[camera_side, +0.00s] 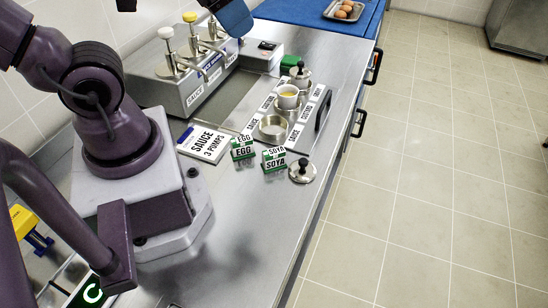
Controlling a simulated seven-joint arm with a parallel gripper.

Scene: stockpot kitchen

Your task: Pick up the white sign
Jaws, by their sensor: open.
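The white sign (205,143) lies on the steel counter in front of the pump station. It reads "SAUCE 3 PUMPS" in black, with a small blue mark at its upper left corner. It looks flat or slightly tilted; I cannot tell which. It is unobstructed, and nothing is seen touching it. My purple arm stands to its left and leaves the picture at the top left.
Green-and-white EGG (242,148) and SOYA (274,158) markers stand right of the sign. A pump station (185,85) is behind it. A labelled rack (318,98) with cups, a metal lid (302,171) and a blue tilted object (235,18) are nearby. The front counter is clear.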

